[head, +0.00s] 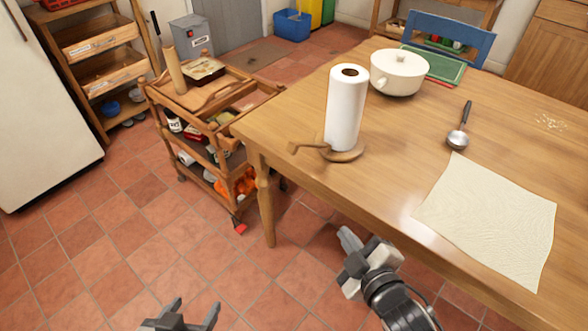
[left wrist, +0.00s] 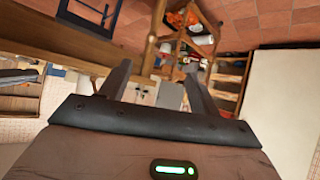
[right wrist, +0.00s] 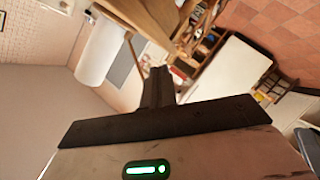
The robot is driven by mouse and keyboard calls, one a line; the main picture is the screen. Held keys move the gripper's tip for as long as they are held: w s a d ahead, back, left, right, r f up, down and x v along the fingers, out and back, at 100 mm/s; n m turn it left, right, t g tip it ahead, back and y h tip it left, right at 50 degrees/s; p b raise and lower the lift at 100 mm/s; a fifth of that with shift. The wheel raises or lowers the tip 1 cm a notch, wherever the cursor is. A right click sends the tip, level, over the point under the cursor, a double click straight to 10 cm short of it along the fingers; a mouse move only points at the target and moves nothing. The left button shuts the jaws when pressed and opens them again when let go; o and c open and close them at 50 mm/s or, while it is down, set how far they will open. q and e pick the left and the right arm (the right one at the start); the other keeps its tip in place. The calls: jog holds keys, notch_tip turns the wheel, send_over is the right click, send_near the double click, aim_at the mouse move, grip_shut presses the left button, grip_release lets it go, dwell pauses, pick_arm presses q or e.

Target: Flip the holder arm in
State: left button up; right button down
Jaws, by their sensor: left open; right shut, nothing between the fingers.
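The paper towel holder has a round wooden base (head: 347,154) near the table's left edge, with a white paper roll (head: 346,108) upright on it. Its wooden holder arm (head: 308,147) points out to the left, low over the table edge and away from the roll. My right gripper (head: 348,240) is shut and empty, in front of the table edge, below and apart from the holder arm. My left gripper (head: 185,308) is open and empty over the floor at the bottom.
A wooden table (head: 400,130) bears a white pot (head: 398,72), a ladle (head: 458,137) and a cream cloth (head: 490,215). A wooden cart (head: 215,110) with several items stands left of the table. The tiled floor at front left is clear.

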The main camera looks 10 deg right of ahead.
jog(key=w+a+r+n+t+y+b, duration=0.35)
jog(key=w+n, duration=0.25)
jog(key=n, duration=0.9)
pick_arm(q)
jog(key=shift+t+h, duration=0.5)
jog(key=shift+t, duration=0.1)
jog(key=f+b, duration=0.1)
jog(key=b, duration=0.1)
jog(key=d+f+b, duration=0.1)
jog(key=b, duration=0.2)
jog(key=f+b, duration=0.2)
jog(key=shift+w+d+b, duration=0.25)
jog(key=shift+w+b, duration=0.05)
jog(key=shift+w, duration=0.05)
pick_arm(e)
jog(key=f+n+y, duration=0.1)
jog(key=n, duration=0.1)
jog(key=a+f+n+y, duration=0.1)
jog(key=f+n, duration=0.1)
jog(key=n, duration=0.1)
jog(key=f+n+y, duration=0.1)
jog(key=n, duration=0.1)
jog(key=shift+w+a+f+n, duration=0.4)
